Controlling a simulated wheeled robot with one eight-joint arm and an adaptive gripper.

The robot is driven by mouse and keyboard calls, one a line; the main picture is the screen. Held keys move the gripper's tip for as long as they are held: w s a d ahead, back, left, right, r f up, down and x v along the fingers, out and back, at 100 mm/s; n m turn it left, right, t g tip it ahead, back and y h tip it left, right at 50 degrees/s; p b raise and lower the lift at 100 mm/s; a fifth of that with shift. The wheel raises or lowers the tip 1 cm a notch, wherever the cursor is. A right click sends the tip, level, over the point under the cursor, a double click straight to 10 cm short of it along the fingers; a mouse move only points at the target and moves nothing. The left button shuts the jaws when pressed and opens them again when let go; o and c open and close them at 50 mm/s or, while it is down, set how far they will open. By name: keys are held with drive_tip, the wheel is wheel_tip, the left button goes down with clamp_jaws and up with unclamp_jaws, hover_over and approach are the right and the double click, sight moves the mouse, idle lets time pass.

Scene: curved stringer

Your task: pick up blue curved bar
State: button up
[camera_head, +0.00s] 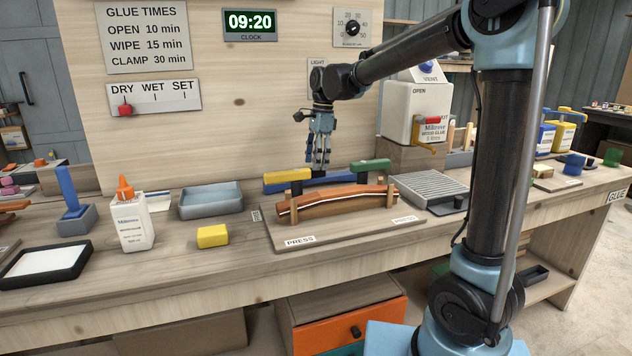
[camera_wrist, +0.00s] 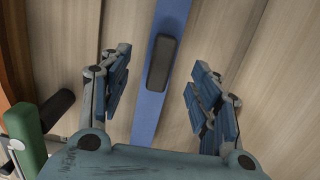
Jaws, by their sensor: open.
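A blue bar (camera_head: 333,180) lies in the press area, behind an orange-brown curved wooden piece (camera_head: 335,201). The wooden piece partly hides it in the head view. In the wrist view the blue bar (camera_wrist: 150,108) runs from top to bottom between my fingers, with a dark block (camera_wrist: 162,64) on it. My gripper (camera_head: 318,163) points down over the bar. It is open and empty, with one finger on each side of the bar in the wrist view (camera_wrist: 161,88). I cannot tell the exact height of the fingertips above the bar.
A yellow piece (camera_head: 287,176) and a green piece (camera_head: 370,166) sit close to the bar's ends. A grey ribbed tray (camera_head: 428,188) stands to the right. A glue bottle (camera_head: 132,222), yellow block (camera_head: 212,236) and grey-blue tray (camera_head: 211,201) stand left. The wooden panel rises behind.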

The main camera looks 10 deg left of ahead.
sight(315, 177)
drive_tip(key=shift+a+f, duration=0.15)
drive_tip(key=shift+f, duration=0.95)
drive_tip(key=shift+a+f, duration=0.1)
drive_tip(key=shift+f, duration=1)
drive_tip(key=c, duration=1.3)
